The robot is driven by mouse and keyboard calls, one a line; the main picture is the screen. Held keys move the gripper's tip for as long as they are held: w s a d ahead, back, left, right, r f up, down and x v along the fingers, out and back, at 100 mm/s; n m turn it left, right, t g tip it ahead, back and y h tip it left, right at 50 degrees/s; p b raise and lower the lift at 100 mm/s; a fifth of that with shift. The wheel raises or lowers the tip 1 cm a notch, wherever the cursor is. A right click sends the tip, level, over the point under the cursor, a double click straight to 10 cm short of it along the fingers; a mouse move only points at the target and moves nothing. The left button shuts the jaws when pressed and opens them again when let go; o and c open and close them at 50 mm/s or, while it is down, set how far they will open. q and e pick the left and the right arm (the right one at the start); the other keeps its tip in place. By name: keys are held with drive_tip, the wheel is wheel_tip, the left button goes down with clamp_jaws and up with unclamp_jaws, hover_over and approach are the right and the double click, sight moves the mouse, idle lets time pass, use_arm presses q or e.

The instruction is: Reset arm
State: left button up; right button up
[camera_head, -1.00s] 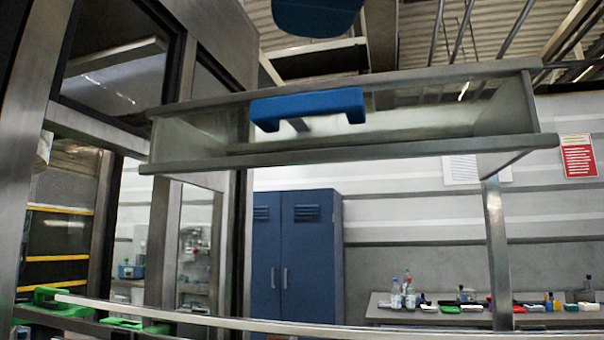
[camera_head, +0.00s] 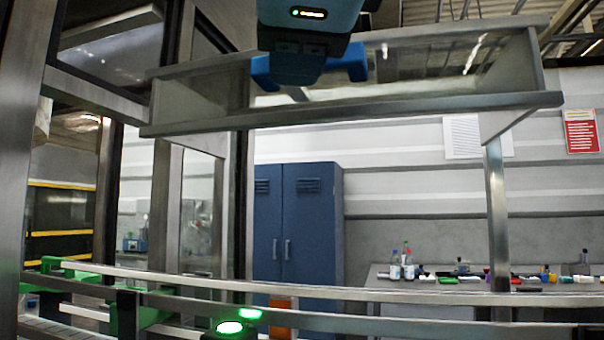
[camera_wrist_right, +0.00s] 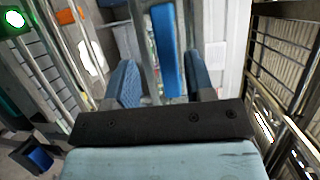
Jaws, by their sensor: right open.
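My right gripper (camera_head: 294,66) hangs from the top of the head view, in front of the blue handle (camera_head: 345,64) of a raised clear panel with a metal frame (camera_head: 400,104). It hides the middle of the handle. In the right wrist view, its two blue fingers are spread apart, and the blue handle (camera_wrist_right: 167,50) shows between them. It is open; I cannot tell whether a finger touches the handle. My left gripper is not in view.
Metal posts and glass stand at the left. Rails with green parts (camera_head: 75,266) and a lit green lamp (camera_head: 230,327) run along the bottom. A blue locker (camera_head: 298,222) and a bench with bottles (camera_head: 395,268) stand behind.

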sight(328, 100)
drive_tip(key=shift+w+a+f, duration=0.1)
drive_tip(key=shift+w+a, duration=0.05)
drive_tip(key=shift+w, duration=1.25)
drive_tip(key=shift+s, duration=0.1)
